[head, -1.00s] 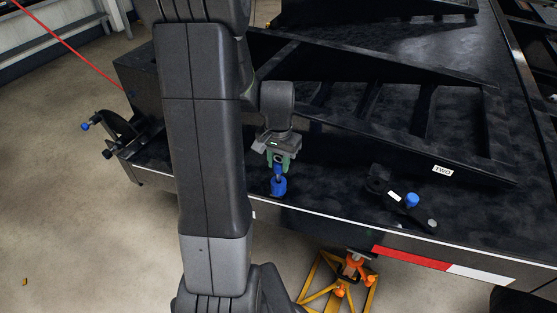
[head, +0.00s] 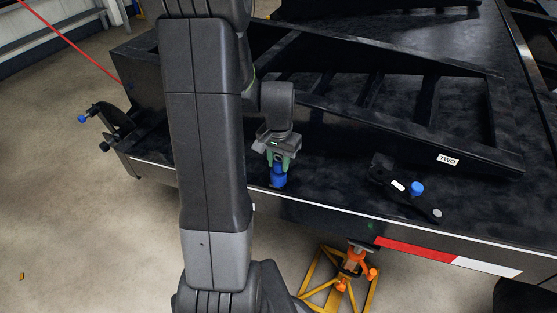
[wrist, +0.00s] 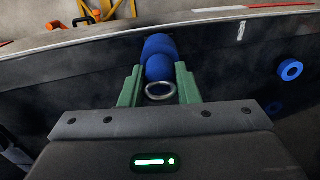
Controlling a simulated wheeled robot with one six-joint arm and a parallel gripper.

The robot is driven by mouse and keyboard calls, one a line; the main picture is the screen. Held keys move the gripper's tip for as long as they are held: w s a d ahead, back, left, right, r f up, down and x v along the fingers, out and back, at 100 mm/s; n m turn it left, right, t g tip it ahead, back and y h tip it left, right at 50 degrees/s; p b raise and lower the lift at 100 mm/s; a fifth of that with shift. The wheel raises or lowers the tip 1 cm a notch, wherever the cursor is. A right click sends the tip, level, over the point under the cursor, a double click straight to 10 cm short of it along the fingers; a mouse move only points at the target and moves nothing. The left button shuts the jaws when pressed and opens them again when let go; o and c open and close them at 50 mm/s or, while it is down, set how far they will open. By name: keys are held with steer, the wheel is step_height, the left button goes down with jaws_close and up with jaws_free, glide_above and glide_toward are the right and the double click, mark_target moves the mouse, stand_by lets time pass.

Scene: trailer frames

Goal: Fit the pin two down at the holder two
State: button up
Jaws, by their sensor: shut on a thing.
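My gripper (head: 279,163) hangs low over the front strip of the black trailer, its green fingers shut on a blue pin (wrist: 159,67). A metal ring (wrist: 160,91) sits at the near end of the pin, between the fingers. A wider blue piece (head: 279,181) shows right below the fingers; it also shows beyond the pin in the wrist view (wrist: 157,45). I cannot tell whether it is part of the pin or a separate collar, and its lower end is hidden. A white label (head: 448,159) reading TWO is on the black ramp frame to the right.
A black bracket (head: 384,172) with a blue knob (head: 417,188) stands to the right on the trailer. Another blue-tipped bracket (head: 110,118) is at the left corner. A blue ring (wrist: 290,70) shows in the wrist view. A yellow stand (head: 330,280) is below the edge.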

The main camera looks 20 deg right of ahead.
steer(key=o, duration=1.1)
steer(key=shift+c, duration=0.2)
step_height(320, 180, up, 14)
steer(key=p, duration=0.1)
steer(key=shift+f, duration=0.1)
step_height(320, 180, down, 14)
steer(key=shift+r+b, duration=0.2)
steer(key=shift+b, duration=0.15)
steer(key=shift+r+p, duration=0.5)
steer(key=shift+r, duration=0.3)
steer(key=shift+f, duration=0.15)
